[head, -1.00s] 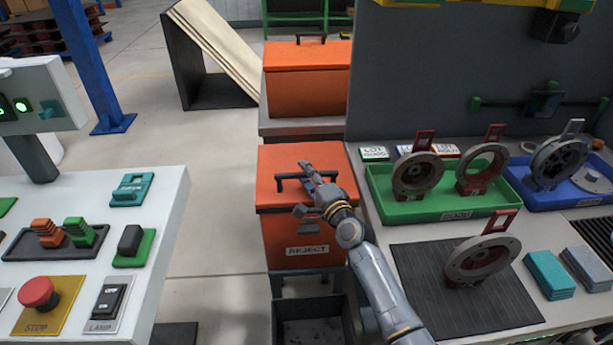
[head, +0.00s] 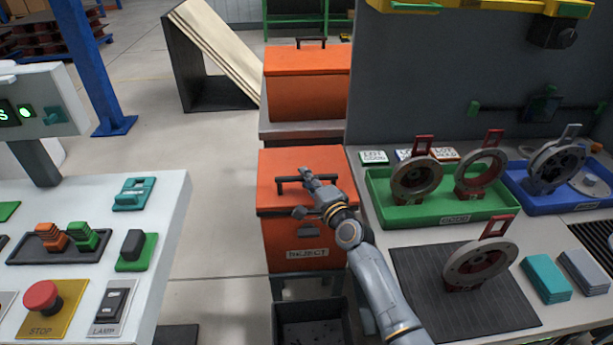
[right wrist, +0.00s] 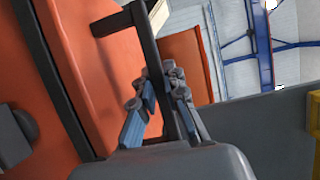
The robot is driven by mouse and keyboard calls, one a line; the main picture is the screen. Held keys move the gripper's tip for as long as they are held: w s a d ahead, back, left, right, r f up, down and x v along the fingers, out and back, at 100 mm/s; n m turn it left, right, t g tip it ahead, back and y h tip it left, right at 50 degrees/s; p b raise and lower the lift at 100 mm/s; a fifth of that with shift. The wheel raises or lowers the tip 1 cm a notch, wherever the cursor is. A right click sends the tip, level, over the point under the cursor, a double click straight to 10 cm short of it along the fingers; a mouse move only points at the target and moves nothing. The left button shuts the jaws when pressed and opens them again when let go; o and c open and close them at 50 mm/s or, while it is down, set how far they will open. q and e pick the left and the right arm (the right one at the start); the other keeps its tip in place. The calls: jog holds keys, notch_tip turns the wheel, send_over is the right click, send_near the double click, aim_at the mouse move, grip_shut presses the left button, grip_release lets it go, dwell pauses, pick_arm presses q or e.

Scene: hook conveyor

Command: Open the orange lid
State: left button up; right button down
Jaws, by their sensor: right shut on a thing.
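The orange lid (head: 276,166) lies shut on the orange box labelled REJECT (head: 282,243) in the middle of the head view. A dark bar handle (head: 288,182) spans its top. My right gripper (head: 307,177) is shut on this handle. In the right wrist view the dark handle (right wrist: 148,45) passes between the blue-grey fingers of the gripper (right wrist: 163,85). The orange lid surface (right wrist: 112,70) is just left of them there. My left gripper is not in view.
A second orange box (head: 308,97) with a handle stands behind. Right is a bench with a green tray (head: 391,207) and a blue tray (head: 541,200) of ring parts. Left is a white control panel (head: 163,235). A dark bin (head: 309,324) sits below the box.

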jog(key=w+r+m+g+h+p, duration=0.1)
jog(key=w+r+g+p, duration=0.2)
jog(key=w+r+p, duration=0.5)
jog(key=shift+r+p, duration=2.1)
jog(key=shift+p, duration=2.05)
jog(key=shift+w, duration=0.1)
